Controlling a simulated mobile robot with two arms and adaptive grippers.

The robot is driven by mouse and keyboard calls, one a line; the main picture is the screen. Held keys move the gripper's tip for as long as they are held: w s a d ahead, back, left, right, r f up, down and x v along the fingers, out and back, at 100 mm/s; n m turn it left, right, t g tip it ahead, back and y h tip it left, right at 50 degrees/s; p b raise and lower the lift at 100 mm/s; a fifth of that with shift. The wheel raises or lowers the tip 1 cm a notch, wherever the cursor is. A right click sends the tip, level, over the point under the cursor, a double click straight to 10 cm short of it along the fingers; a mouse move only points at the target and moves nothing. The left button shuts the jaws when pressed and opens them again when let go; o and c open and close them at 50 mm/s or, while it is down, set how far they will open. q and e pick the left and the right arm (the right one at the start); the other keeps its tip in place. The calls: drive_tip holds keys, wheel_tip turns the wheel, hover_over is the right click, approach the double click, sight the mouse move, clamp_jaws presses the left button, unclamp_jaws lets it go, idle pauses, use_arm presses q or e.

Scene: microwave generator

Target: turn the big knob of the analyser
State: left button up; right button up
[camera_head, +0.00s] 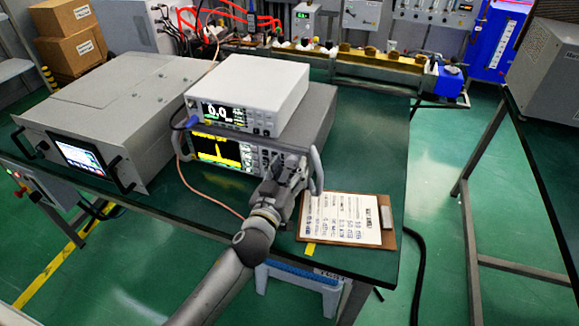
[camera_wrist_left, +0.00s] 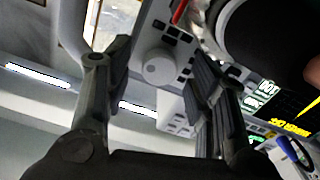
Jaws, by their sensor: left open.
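The analyser (camera_head: 222,152) is a grey unit with a yellow trace on its screen, on the green bench under a white instrument. Its big knob (camera_wrist_left: 158,66) shows in the left wrist view as a round pale grey dial on the front panel. My left gripper (camera_head: 287,172) is at the right part of the analyser's front and hides the knob in the head view. In the left wrist view this gripper (camera_wrist_left: 158,48) is open, one finger on each side of the knob, with visible gaps. I cannot tell how far the fingertips are from the panel. My right gripper is not in view.
The white instrument (camera_head: 250,88) sits on top of the analyser. An analyser handle (camera_head: 317,170) stands right of my gripper. A clipboard (camera_head: 347,221) lies on the bench to the right. A copper-coloured cable (camera_head: 197,192) hangs in front. A large grey unit (camera_head: 115,105) stands left.

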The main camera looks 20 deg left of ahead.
use_arm(q)
drive_tip(key=shift+w, duration=0.25)
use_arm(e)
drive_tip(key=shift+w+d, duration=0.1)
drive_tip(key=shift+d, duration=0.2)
use_arm(q)
drive_tip(key=c, duration=1)
drive_tip(key=shift+m, duration=0.3)
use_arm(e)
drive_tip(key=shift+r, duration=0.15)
use_arm(q)
drive_tip(key=m+p, duration=0.1)
drive_tip(key=m, duration=0.2)
drive_tip(key=shift+m, duration=0.4)
drive_tip(key=m, duration=0.3)
drive_tip(key=shift+m, duration=0.3)
drive_tip(key=m+p, duration=0.1)
drive_tip(key=m, duration=0.3)
drive_tip(key=shift+m+p, duration=0.35)
drive_tip(key=shift+m, duration=1.45)
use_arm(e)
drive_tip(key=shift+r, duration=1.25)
